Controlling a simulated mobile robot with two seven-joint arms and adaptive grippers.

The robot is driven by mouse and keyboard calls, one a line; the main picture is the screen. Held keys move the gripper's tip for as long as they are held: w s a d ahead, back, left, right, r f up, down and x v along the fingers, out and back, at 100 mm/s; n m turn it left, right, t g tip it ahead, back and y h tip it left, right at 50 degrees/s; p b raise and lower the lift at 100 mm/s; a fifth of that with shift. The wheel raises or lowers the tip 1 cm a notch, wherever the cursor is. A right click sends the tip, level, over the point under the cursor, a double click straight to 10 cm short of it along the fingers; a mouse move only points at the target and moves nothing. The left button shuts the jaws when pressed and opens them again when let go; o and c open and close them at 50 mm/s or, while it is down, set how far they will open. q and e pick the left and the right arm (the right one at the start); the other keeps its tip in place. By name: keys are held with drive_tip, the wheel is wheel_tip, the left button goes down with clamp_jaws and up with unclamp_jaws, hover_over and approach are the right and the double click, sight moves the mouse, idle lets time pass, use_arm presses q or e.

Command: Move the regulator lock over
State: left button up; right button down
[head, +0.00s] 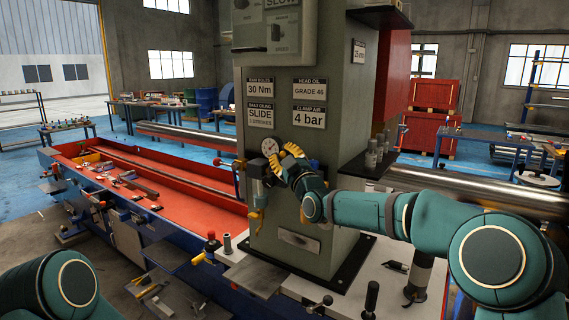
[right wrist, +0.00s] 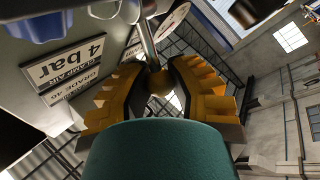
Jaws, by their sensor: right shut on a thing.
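My right gripper (head: 283,161), with yellow ribbed fingers, is at the regulator on the front of the grey-green machine column. In the right wrist view its fingers (right wrist: 160,70) are shut on a small rounded brownish knob (right wrist: 159,83), which I take to be the regulator lock. A thin grey rod runs from the knob toward a white dial. In the head view the fingers hide the knob. The round pressure gauge (head: 269,146) is just up and left of the fingers. The regulator body (head: 257,170) shows to their left. My left gripper is out of view.
White labels (head: 310,117), one reading "4 bar", sit above the gripper. A dark shelf (head: 369,166) with metal cylinders juts out to the right, close to my right arm. An orange-red machine bed (head: 190,213) with loose tools lies left.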

drive_tip(key=shift+s+f+n, duration=0.1)
drive_tip(key=shift+f+n, duration=0.05)
drive_tip(key=shift+n, duration=0.25)
drive_tip(key=c, duration=0.7)
unclamp_jaws()
drive_tip(key=shift+c, duration=0.2)
drive_tip(key=v, duration=1.2)
drive_tip(key=shift+d, duration=0.1)
